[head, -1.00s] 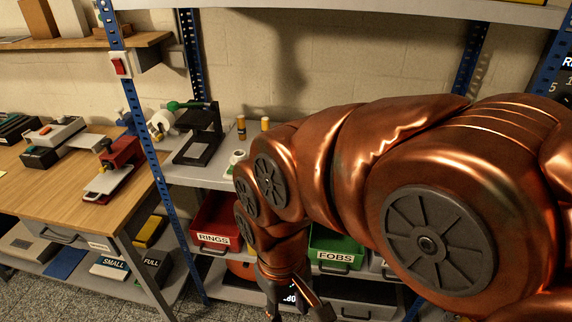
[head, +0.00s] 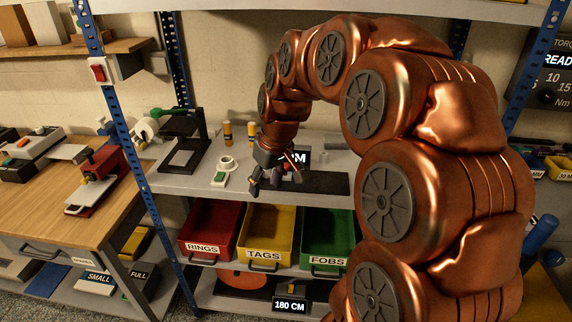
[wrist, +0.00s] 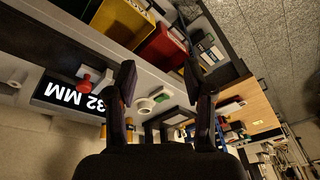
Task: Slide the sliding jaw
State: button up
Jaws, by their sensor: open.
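My gripper (head: 276,180) is open and empty over the middle shelf, in front of a measuring device with a black display (wrist: 62,95) that reads "32 MM" in the wrist view. The display is partly hidden behind the gripper in the head view. A red knob (wrist: 84,83) stands by the display, left of my fingers (wrist: 159,82) in the wrist view. It looks like part of the device. I cannot tell for certain which part is the sliding jaw. No contact between finger and device is visible.
A white round piece (head: 227,164) and a green-topped block (head: 220,180) lie left of the gripper. A black stand (head: 190,140) is farther left. Below are red (head: 208,226), yellow (head: 268,232) and green (head: 328,238) bins. A blue post (head: 130,140) rises at left.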

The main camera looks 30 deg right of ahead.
jog(key=t, duration=0.2)
send_near(285, 165)
jog(key=f, duration=0.1)
jog(key=shift+h, duration=0.3)
jog(key=shift+w+a+p+x, duration=0.1)
jog(key=shift+p+x, duration=0.3)
jog(key=shift+x, duration=1.6)
jog(key=shift+w+a+p+x, duration=0.15)
jog(key=shift+p+x, duration=0.2)
jog(key=shift+x, duration=1.65)
jog(key=shift+s+r, duration=0.1)
grip_shut()
